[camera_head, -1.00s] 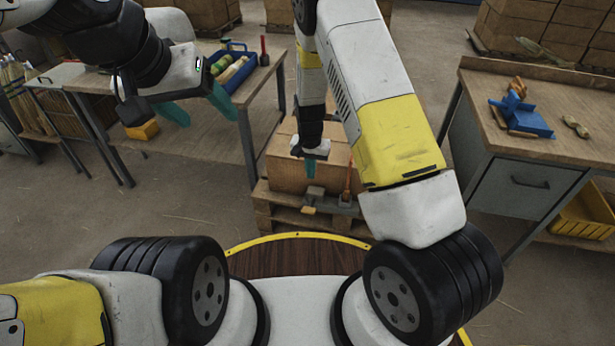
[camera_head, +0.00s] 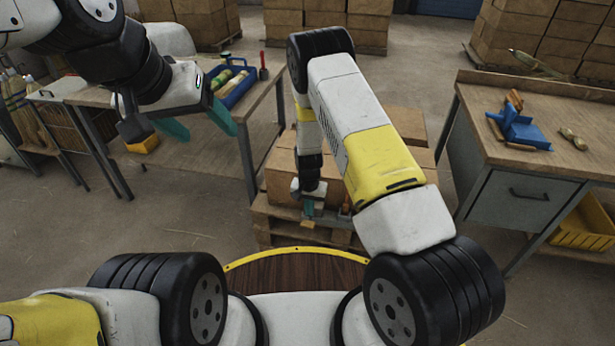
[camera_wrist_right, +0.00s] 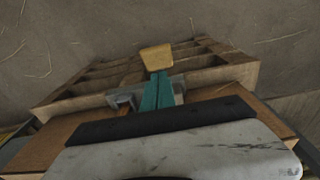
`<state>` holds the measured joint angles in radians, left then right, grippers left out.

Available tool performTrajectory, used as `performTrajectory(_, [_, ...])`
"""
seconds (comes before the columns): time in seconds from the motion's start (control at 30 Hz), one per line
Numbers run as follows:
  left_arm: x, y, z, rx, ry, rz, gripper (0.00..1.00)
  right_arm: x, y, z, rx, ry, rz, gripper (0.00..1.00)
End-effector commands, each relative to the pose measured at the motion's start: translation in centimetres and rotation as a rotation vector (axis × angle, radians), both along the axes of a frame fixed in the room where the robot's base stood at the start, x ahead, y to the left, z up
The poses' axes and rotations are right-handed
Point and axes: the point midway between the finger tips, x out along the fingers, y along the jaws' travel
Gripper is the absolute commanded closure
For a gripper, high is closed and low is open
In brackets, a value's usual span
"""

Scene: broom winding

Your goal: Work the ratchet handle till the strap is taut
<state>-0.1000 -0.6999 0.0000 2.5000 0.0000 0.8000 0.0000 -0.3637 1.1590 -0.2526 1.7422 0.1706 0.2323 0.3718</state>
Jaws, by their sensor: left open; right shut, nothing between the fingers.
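A grey metal ratchet (camera_head: 331,219) sits low at the pallet's near side, in front of the cartons. A wooden grip (camera_head: 307,224), apparently the end of its handle, shows beside it. In the right wrist view this grip (camera_wrist_right: 156,58) is just beyond my fingertips, and a grey metal part (camera_wrist_right: 122,98) is beside the fingers. My right gripper (camera_head: 308,207) is shut and empty at the handle; contact cannot be told. The strap cannot be made out clearly; an orange strip (camera_head: 346,207) stands by the ratchet. My left gripper (camera_head: 197,124) is open and empty, near the left bench.
Cartons (camera_head: 282,178) stand on a wooden pallet (camera_head: 277,226). The left bench (camera_head: 190,163) holds a blue tray (camera_head: 238,88). The right workbench (camera_head: 575,110) carries a blue tool (camera_head: 520,128). Bare floor lies between the benches and the pallet.

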Motion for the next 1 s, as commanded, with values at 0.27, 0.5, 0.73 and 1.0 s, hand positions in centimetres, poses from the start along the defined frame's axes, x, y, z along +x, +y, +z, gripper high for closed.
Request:
performTrajectory(0.27, [0.0,0.0,0.0,0.0,0.0,0.0,0.33,-1.0,0.3,-1.9,0.0,0.0,0.0,1.0])
performTrajectory(0.5, [0.0,0.0,0.0,0.0,0.0,0.0,0.33,-1.0,0.3,-1.9,0.0,-0.001,0.0,1.0])
performTrajectory(0.73, [0.0,0.0,0.0,0.0,0.0,0.0,0.33,-1.2,0.3,-2.0,-0.005,-0.014,0.001,1.0])
performTrajectory(1.0, [0.0,0.0,0.0,0.0,0.0,0.0,0.33,-1.5,0.4,-2.3,-0.028,-0.094,0.002,1.0])
